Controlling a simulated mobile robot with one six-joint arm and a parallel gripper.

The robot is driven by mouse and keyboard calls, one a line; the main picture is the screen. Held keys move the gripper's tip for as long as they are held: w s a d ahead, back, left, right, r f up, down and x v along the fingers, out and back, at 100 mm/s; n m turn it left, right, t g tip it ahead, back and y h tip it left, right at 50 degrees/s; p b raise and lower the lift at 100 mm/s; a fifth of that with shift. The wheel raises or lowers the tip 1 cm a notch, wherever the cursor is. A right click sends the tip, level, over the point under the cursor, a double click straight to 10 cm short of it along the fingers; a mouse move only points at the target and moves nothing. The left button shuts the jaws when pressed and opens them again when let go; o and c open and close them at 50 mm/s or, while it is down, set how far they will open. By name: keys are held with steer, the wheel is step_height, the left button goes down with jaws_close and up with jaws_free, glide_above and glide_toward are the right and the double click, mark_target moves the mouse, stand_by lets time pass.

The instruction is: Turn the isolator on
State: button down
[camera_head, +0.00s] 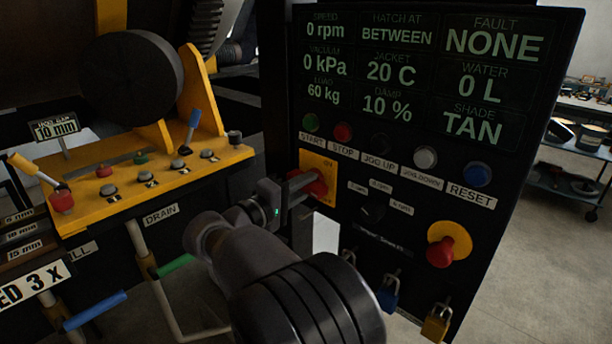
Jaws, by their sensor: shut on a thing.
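The isolator (320,166) is a yellow plate with a red rotary handle (318,188), at the left side of the black control panel below the START and STOP buttons. My gripper (300,186) reaches it from the left and is shut on the red handle. The fingers and the gripper body cover part of the handle, so its exact angle is hard to read. The small lettering on the plate is too small to read clearly.
The panel (480,130) has a display, push-buttons, a black selector (372,208), a red mushroom button (440,252) and hanging padlocks (437,322). A yellow lever console (110,205) stands left of my gripper. Open floor (540,260) lies to the right.

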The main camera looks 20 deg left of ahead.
steer(key=n+p, duration=0.4)
steer(key=n, duration=0.1)
steer(key=shift+r+p, duration=0.25)
steer(key=shift+p, duration=0.1)
steer(key=shift+f+n+p, duration=0.15)
steer(key=shift+n+p, duration=1.6)
steer(key=shift+n, duration=1.05)
steer(key=c, duration=1.2)
jaws_free()
steer(key=shift+c, duration=0.2)
steer(key=p+v, duration=0.1)
steer(key=v, duration=1.6)
steer(key=shift+s+p, duration=0.25)
steer(key=shift+p, duration=0.15)
